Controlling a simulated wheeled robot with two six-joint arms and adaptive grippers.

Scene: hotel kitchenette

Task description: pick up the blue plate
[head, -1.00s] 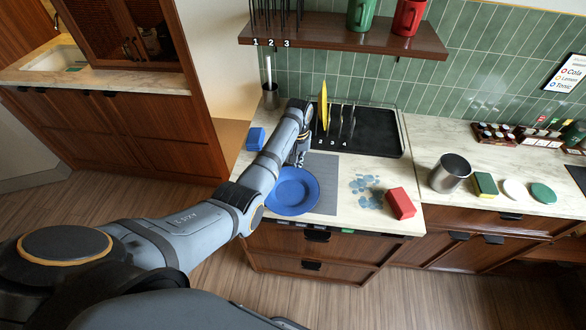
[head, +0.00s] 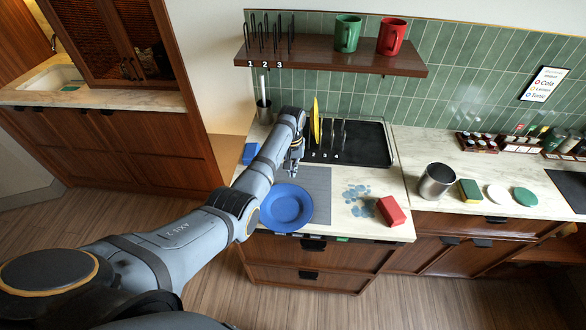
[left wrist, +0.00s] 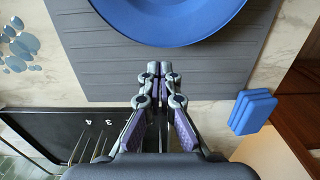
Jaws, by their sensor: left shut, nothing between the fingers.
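The blue plate (head: 286,207) lies flat at the front edge of the counter, partly on a grey mat (head: 318,184). In the left wrist view the plate (left wrist: 175,22) is at the top, cut off by the frame, with the mat (left wrist: 100,62) under it. My left gripper (head: 292,174) is just behind the plate, above the mat. In the left wrist view its fingertips (left wrist: 168,66) are together and empty, pointing at the plate's near rim with a small gap. My right gripper is not in view.
A black rack tray (head: 362,145) with a yellow plate (head: 316,120) stands behind. A blue sponge block (head: 250,153) lies left, a red block (head: 391,211) right near a wet patch (head: 358,194). A metal cup (head: 437,182) stands further right. A shelf (head: 330,56) with mugs hangs above.

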